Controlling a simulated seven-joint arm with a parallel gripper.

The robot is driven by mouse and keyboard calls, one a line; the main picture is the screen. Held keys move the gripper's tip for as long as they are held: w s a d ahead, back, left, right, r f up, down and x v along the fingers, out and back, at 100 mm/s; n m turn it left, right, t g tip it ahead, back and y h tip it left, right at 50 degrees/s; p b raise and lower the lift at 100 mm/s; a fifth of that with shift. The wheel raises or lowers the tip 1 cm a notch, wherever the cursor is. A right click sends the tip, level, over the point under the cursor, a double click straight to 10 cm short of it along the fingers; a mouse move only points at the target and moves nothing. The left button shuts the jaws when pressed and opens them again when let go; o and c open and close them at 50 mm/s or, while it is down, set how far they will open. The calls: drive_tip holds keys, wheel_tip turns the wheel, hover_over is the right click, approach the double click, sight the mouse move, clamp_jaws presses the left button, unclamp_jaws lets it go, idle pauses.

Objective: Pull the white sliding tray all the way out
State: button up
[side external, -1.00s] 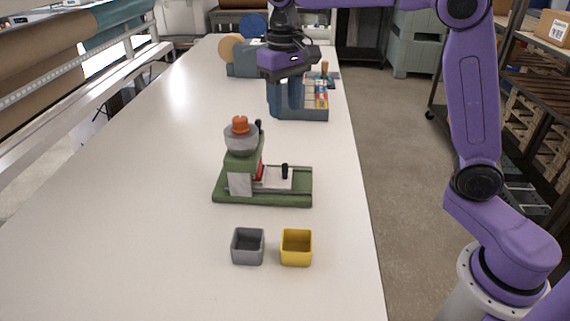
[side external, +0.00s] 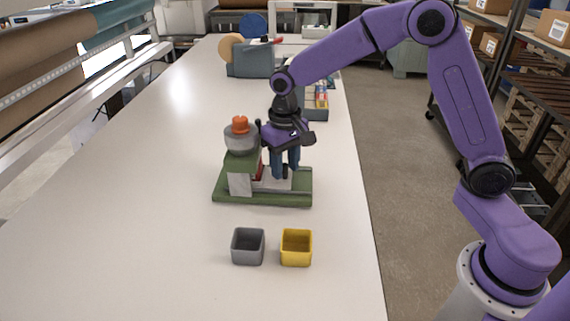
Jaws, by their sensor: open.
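The white sliding tray (side external: 270,184) lies on the green base (side external: 262,199) of a small machine, with a grey hopper (side external: 240,139) and an orange cap above its left side. The tray's black knob (side external: 284,171) is partly hidden by my gripper. My gripper (side external: 284,175) points down over the right part of the tray, its blue fingers open around or beside the knob; I cannot tell which. Whether the fingers touch the knob is also unclear.
A grey cup (side external: 248,247) and a yellow cup (side external: 297,248) stand in front of the machine. A blue-grey organizer (side external: 316,114) and another holder (side external: 250,62) stand behind. The table right of the base is clear up to its edge.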

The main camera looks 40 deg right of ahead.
drive_tip(key=shift+f, duration=0.2)
drive_tip(key=shift+c, duration=0.2)
clamp_jaws()
drive_tip(key=shift+s+d, duration=3.65)
drive_tip(key=shift+d, duration=0.1)
drive_tip(key=shift+o, duration=0.2)
unclamp_jaws()
drive_tip(key=shift+r, duration=0.15)
wheel_tip(320, 180, up, 17)
